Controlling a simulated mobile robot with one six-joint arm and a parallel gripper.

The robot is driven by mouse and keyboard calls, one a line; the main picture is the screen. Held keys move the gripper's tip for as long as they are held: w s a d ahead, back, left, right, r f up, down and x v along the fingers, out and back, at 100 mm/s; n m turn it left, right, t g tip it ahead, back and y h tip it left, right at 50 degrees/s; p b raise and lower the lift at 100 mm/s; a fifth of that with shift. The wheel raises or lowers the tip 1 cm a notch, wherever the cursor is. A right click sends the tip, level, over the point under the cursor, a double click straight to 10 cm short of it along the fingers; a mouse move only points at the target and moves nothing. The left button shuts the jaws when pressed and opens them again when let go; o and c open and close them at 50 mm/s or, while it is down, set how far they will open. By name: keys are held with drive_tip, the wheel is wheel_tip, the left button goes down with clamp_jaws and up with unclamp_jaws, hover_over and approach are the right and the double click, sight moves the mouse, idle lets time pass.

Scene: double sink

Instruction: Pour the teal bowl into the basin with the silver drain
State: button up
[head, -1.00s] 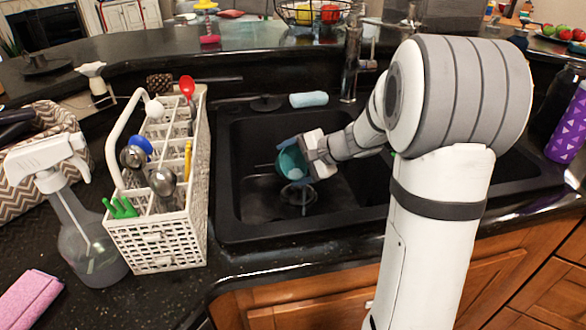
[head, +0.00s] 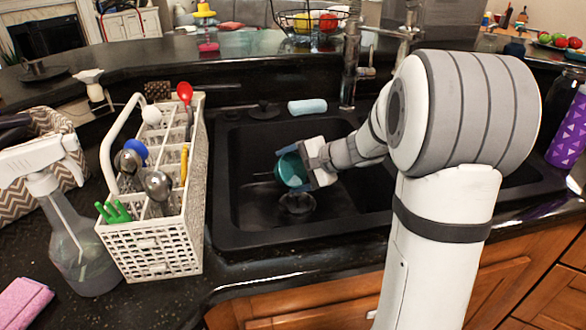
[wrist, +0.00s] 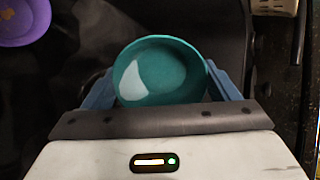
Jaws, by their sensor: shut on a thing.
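My gripper (head: 306,163) is shut on the teal bowl (head: 291,170) and holds it above the left basin (head: 255,218) of the black double sink. The bowl is tilted in the head view, and I cannot tell whether anything is leaving it. In the wrist view the bowl (wrist: 180,70) sits between the two blue-grey fingers (wrist: 160,88). A pale patch shows inside it; I cannot tell whether this is contents or glare. A round drain (head: 297,203) lies below the bowl, looking dark grey here. My arm mostly hides the right basin (head: 522,172).
A white cutlery basket (head: 155,245) with utensils stands left of the sink, beside a spray bottle (head: 80,240). A light-blue sponge (head: 307,106) and the faucet (head: 349,65) are behind the basin. A purple dish (wrist: 25,25) shows in the wrist view's corner.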

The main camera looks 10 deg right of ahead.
drive_tip(key=shift+d+f+b, duration=0.1)
drive_tip(key=shift+f+b, duration=0.05)
drive_tip(key=shift+b, duration=0.9)
drive_tip(key=t+y+b, duration=0.1)
drive_tip(key=b, duration=0.2)
drive_tip(key=shift+s+d+r, duration=0.1)
drive_tip(key=shift+s+r, duration=0.1)
drive_tip(key=shift+r, duration=0.15)
drive_tip(key=shift+r+p, duration=0.2)
drive_tip(key=shift+p, duration=0.45)
drive_tip(key=p, duration=0.3)
drive_tip(key=shift+w+r, duration=0.15)
drive_tip(key=shift+w, duration=0.05)
drive_tip(key=p, duration=0.2)
drive_tip(key=g+h+p, duration=0.1)
drive_tip(key=p, duration=0.1)
drive_tip(key=shift+a+f, duration=0.25)
drive_tip(key=shift+f, duration=0.15)
drive_tip(key=shift+p, duration=0.4)
